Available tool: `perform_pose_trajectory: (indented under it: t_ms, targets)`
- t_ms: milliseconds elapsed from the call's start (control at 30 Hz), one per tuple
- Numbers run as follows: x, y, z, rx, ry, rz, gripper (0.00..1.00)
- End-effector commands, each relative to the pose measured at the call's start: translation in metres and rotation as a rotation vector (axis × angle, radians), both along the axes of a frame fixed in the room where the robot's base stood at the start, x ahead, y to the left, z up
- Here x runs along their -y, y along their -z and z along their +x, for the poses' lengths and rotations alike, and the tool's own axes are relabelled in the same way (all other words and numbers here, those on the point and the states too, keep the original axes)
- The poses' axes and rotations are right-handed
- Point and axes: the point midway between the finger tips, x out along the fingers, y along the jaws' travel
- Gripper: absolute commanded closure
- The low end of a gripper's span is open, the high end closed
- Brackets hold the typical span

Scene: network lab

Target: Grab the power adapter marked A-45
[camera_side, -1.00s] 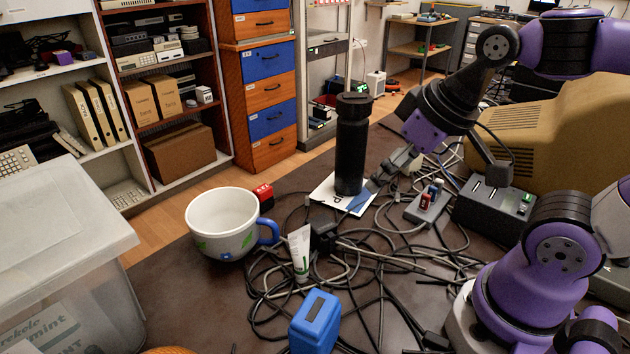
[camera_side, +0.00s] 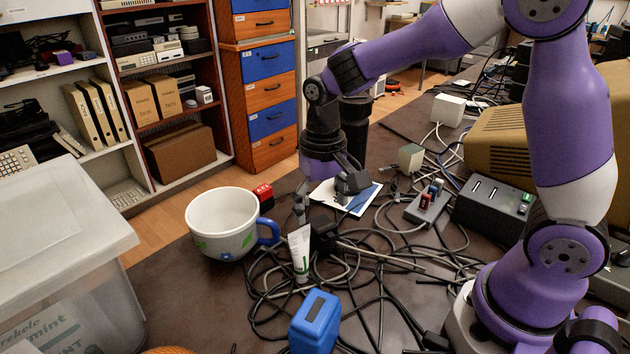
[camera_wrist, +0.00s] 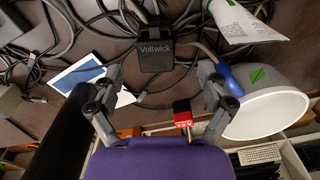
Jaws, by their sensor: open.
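A black power adapter (camera_side: 323,235) lies among the cables on the dark table, between the white tube and the notepad. In the wrist view the adapter (camera_wrist: 155,50) reads "Voltwick"; I can make out no A-45 on it. My gripper (camera_side: 322,205) points down above the adapter, open and empty. In the wrist view the adapter is centred ahead of the two spread fingers (camera_wrist: 160,82), apart from them.
Cables (camera_side: 380,270) tangle around the adapter. A white tube (camera_side: 300,254), a mug (camera_side: 222,224) and a red block (camera_side: 263,196) sit close by. A tall black bottle (camera_side: 355,130) stands behind my gripper. A blue object (camera_side: 315,322) is in front.

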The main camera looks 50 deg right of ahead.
Motion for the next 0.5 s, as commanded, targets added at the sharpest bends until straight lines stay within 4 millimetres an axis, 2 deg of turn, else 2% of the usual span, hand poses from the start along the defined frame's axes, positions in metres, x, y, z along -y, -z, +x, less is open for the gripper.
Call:
perform_pose_trajectory:
  t_ms: [133,333,500]
  targets:
    - [0.002,0.014,0.000,-0.002,0.001,0.000,0.12]
    - [0.006,0.046,0.001,-0.003,-0.001,0.000,0.12]
    - [0.006,0.057,0.001,0.001,-0.001,0.000,0.12]
